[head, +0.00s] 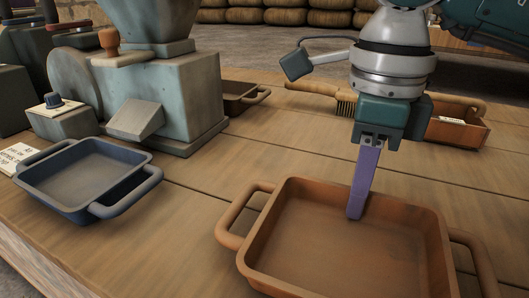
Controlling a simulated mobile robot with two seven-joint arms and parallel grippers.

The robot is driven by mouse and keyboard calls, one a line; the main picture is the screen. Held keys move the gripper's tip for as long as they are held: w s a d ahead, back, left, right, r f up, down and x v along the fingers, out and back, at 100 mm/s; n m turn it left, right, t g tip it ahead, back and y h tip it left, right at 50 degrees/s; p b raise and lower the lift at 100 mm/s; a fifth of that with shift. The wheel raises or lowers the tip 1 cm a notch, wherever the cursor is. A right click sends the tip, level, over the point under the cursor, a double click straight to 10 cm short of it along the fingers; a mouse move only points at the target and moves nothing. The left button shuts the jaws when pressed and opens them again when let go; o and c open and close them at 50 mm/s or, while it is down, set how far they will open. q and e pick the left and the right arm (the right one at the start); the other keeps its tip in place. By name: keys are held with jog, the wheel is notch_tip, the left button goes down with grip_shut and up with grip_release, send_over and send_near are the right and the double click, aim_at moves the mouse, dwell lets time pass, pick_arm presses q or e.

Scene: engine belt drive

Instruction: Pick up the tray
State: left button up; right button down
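An orange-brown tray (345,250) with two loop handles lies on the wooden table at the front, its near edge cut off by the picture. A dark blue tray (84,176) with two handles lies at the left. My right gripper (357,212) points down over the orange-brown tray, with its purple finger crossing the far rim and its tip inside the outline. Only one finger shape shows, so its opening cannot be told, nor whether it touches the tray. My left gripper is not in view.
A grey-green machine (160,90) with a wooden-knobbed lever stands behind the blue tray. A brush (325,93), an orange bin (455,131) and a dark brown tray (240,96) lie farther back. The tabletop between the two front trays is clear.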

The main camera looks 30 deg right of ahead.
jog(key=a+r+n+p, duration=0.3)
jog(key=r+n+p, duration=1.25)
jog(key=r, duration=0.85)
jog(key=a+r+n+p, duration=0.3)
jog(key=r+n+p, duration=0.9)
jog(key=r+p, duration=0.95)
jog(key=s+r+p, duration=0.2)
jog(key=r+p, duration=1.4)
jog(key=r, duration=0.2)
jog(key=s+r+p, duration=0.3)
jog(key=r+p, duration=1.4)
jog(key=r, duration=0.1)
jog(key=shift+d+r, duration=0.15)
jog(key=shift+r, duration=0.1)
jog(key=shift+s+f, duration=0.1)
